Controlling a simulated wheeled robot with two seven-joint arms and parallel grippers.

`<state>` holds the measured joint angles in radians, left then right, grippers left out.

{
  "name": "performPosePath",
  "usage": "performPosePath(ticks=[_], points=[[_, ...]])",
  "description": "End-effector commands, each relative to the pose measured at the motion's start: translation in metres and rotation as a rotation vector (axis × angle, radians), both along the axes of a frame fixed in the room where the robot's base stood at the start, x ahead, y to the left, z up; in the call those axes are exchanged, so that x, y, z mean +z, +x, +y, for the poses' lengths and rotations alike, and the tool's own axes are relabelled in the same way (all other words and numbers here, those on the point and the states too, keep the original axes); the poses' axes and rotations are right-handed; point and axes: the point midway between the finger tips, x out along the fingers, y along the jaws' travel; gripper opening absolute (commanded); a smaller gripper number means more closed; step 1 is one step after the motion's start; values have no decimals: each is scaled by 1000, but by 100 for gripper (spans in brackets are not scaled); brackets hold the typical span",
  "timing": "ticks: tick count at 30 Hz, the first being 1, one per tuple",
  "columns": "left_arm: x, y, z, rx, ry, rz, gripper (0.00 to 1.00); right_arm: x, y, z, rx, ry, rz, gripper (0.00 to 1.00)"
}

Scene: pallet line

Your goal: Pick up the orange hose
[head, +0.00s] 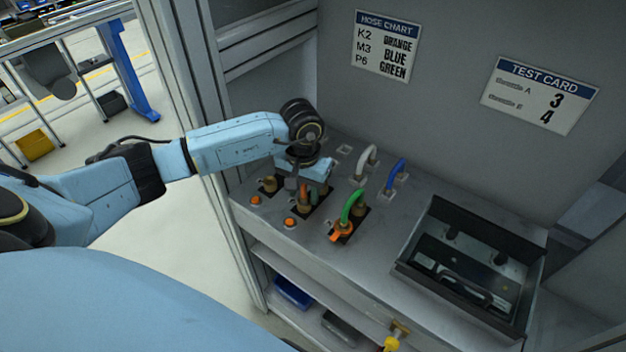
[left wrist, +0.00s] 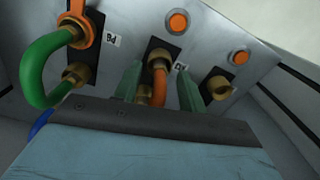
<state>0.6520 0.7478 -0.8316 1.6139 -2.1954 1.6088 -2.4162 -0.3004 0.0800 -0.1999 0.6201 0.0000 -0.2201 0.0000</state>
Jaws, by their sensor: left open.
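The orange hose (left wrist: 160,78) is a short bent hose on a dark plate of the bench panel. In the left wrist view it stands between the two green fingers of my left gripper (left wrist: 160,90), which is open around it. A brass fitting shows at its upper end; its lower part is partly hidden by the gripper. In the head view the orange hose (head: 303,190) is mostly covered by my left gripper (head: 309,192), which points down over it. I cannot tell whether a finger touches the hose. My right gripper is not in view.
A green hose (head: 352,203) with an orange lever stands close by, right of the orange hose. Grey (head: 367,162) and blue (head: 396,172) hoses stand behind. An open dark tray (head: 415,258) lies at right. Orange buttons (head: 290,222) line the front edge. A hose chart (head: 386,46) hangs behind.

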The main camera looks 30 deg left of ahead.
Motion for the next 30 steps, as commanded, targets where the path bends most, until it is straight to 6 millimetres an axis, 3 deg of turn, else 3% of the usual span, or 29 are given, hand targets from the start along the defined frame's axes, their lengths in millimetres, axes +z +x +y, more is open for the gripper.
performPosePath(ticks=[5, 14, 23, 30], points=[[0, 0, 0, 0, -1, -1, 40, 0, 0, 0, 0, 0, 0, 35], [1, 0, 0, 0, -1, -1, 1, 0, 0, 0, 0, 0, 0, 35], [2, 1, 0, 0, -1, -2, 0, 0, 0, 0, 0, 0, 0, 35], [36, 2, 1, 0, 0, -8, 0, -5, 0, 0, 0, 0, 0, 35]])
